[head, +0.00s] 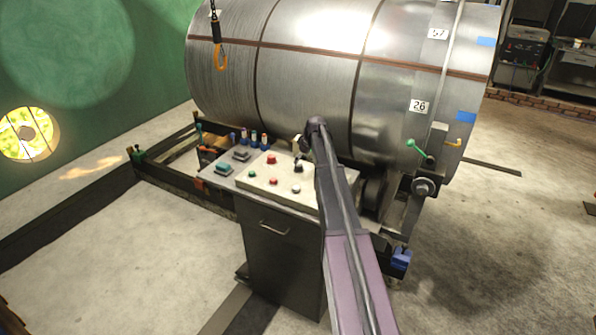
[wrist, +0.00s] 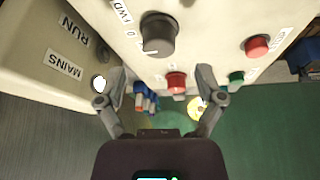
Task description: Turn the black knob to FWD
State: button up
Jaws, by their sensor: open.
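The black knob (wrist: 159,34) is on the cream panel at the top middle of the wrist view. Its white mark points to the lower left, below the 0 (wrist: 131,33) and away from the FWD label (wrist: 122,11) at its upper left. The knob also shows small on the console in the head view (head: 298,167). My gripper (wrist: 161,76) is open and empty, its fingers apart below the knob in the wrist view and not touching it. In the head view my arm reaches over the console and its end is hard to make out.
A red button (wrist: 176,82) sits just below the knob, between my fingers. Another red button (wrist: 257,45) and a green one (wrist: 236,77) are to the right. A side panel labelled RUN and MAINS (wrist: 64,64) is at left. A large metal drum (head: 300,70) stands behind the console.

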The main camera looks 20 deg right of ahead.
aim_at(298, 165)
jog(key=shift+b+x, duration=2.1)
jog(key=shift+x, duration=0.5)
jog(key=c, duration=1.2)
jog(key=shift+o, duration=0.3)
jog(key=shift+a, duration=0.2)
jog(key=shift+d, duration=0.1)
